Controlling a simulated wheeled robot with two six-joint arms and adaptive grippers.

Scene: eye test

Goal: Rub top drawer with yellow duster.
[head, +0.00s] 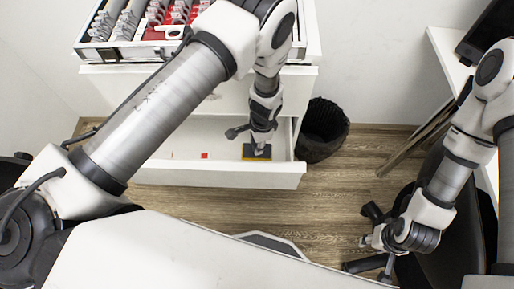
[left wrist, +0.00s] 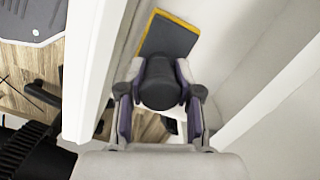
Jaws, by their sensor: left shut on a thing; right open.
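My left gripper (head: 258,138) reaches down into an open lower drawer (head: 215,177) of the white cabinet. It is shut on the yellow duster (head: 257,153), a dark pad with a yellow edge. In the left wrist view the pad (left wrist: 170,37) shows beyond the fingers, and a dark round part sits between them. I cannot tell whether the pad touches the drawer's floor. The top drawer (head: 140,52) is pulled out above, partly hidden by my left arm. My right gripper (head: 372,240) is open and empty, low at the right, away from the cabinet.
A small red item (head: 204,156) lies in the lower drawer. The top drawer holds several grey and red items. A black bin (head: 324,128) stands right of the drawer. A white table (head: 450,55) and a black chair (head: 440,190) are at the right. Wooden floor (head: 335,190) is clear between.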

